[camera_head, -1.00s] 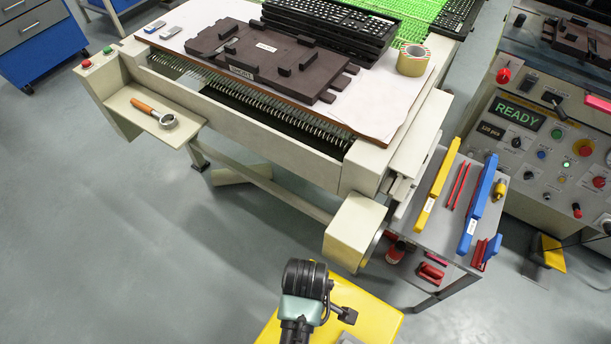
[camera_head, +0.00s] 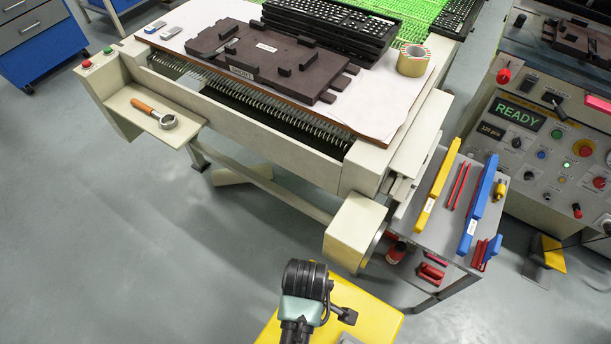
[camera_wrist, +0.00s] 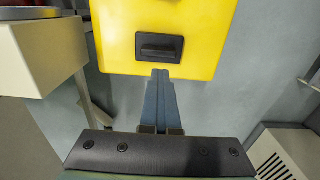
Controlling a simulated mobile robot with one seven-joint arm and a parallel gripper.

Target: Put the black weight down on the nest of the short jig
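My gripper shows in the wrist view (camera_wrist: 161,73) as two blue-grey fingers lying together, with nothing visible between them. Their tips appear just below a black block with a raised bar (camera_wrist: 159,47) on a yellow surface. I cannot tell whether that block is the black weight, or whether the fingers touch it. In the head view my arm is folded over the yellow surface, and the fingers cannot be made out. A dark brown jig (camera_head: 225,61) with raised stops and labels lies on the white-topped bench. Another brown jig (camera_head: 572,38) sits at the right machine. I cannot tell which is the short one.
Black keyboards (camera_head: 335,30) are stacked behind the jig, with a tape roll (camera_head: 412,60) beside them. A grey side cart (camera_head: 425,222) holds yellow, red and blue tools. The control panel (camera_head: 518,112) reads READY.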

